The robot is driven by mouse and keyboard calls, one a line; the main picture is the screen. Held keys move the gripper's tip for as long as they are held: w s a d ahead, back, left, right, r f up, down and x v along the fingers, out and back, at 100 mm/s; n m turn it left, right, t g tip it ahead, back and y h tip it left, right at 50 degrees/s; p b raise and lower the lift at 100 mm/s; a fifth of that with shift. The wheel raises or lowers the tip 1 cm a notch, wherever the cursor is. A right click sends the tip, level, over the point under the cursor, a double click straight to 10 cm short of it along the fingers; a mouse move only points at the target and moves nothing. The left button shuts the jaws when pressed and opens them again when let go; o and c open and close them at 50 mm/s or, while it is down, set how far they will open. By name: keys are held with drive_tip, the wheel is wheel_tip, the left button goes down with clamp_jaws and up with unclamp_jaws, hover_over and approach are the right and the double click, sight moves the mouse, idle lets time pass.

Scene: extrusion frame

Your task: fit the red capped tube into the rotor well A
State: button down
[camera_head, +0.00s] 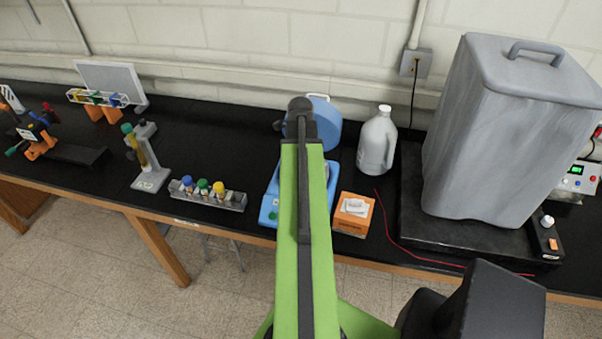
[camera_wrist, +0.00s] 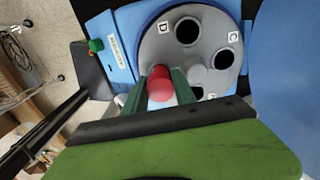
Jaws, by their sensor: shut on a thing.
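The red capped tube (camera_wrist: 160,84) is between the two dark green fingers of my gripper (camera_wrist: 161,90) in the wrist view. My gripper is shut on it and only its red cap shows. It is over the near-left part of the grey rotor (camera_wrist: 152,46), which has dark round wells. The D well (camera_wrist: 188,31) and C well (camera_wrist: 223,59) are empty. Another dark well (camera_wrist: 196,92) shows beside the right finger. I cannot make out well A or its label, nor whether the tube's lower end is in a well. In the head view my arm hides the gripper and tube.
The rotor sits in a blue centrifuge (camera_head: 269,207) with its round lid (camera_head: 326,122) raised. A rack with capped tubes (camera_head: 207,197) stands to its left, an orange box (camera_head: 353,214) and white jug (camera_head: 377,142) to its right. A large grey container (camera_head: 490,140) stands farther right.

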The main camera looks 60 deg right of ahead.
drive_tip(key=c, duration=1.3)
unclamp_jaws()
drive_tip(key=shift+r, duration=0.1)
wheel_tip(320, 180, up, 12)
drive_tip(key=p, duration=1.2)
